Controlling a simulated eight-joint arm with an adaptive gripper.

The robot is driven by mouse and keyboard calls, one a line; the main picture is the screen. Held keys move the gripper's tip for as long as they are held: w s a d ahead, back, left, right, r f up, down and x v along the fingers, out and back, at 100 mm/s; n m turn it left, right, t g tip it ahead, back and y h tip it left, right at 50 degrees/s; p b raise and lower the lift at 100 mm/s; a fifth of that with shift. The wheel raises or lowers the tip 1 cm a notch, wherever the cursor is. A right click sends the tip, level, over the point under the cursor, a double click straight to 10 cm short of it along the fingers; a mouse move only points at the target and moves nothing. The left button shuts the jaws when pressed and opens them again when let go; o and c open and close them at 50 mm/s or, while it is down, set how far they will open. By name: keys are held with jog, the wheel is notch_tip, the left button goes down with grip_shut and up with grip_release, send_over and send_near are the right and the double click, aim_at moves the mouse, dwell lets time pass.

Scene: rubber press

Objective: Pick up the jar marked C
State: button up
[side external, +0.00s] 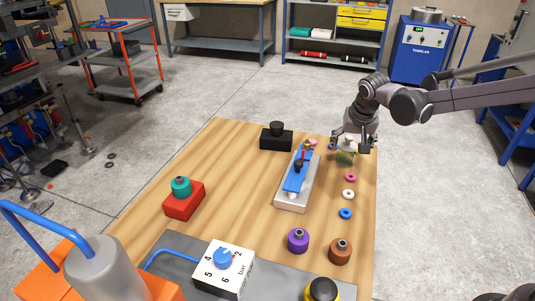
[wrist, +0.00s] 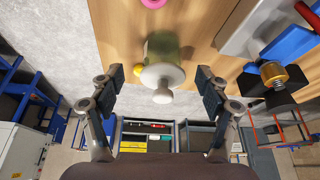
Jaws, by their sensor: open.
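A translucent green jar with a white knobbed lid (wrist: 163,52) stands near the right back edge of the wooden table; it also shows in the side view (side external: 345,158), partly covered by my gripper. No letter C is readable on it. My gripper (side external: 351,146) is open above and around the top of this jar. In the wrist view my gripper (wrist: 159,76) has one finger on each side of the jar's lid, with a visible gap on both sides. Nothing is held.
A grey block with a blue lever (side external: 294,184) stands left of the jar. Pink (side external: 350,177), white (side external: 348,194) and blue (side external: 345,213) rings lie in front. Black (side external: 276,140) and red (side external: 183,202) blocks, purple (side external: 298,241) and brown (side external: 340,251) jars stand farther off.

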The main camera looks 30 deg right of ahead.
jog(key=shift+w+x, duration=0.2)
jog(key=shift+x, duration=2.7)
jog(key=shift+a, duration=0.1)
jog(key=c, duration=1.4)
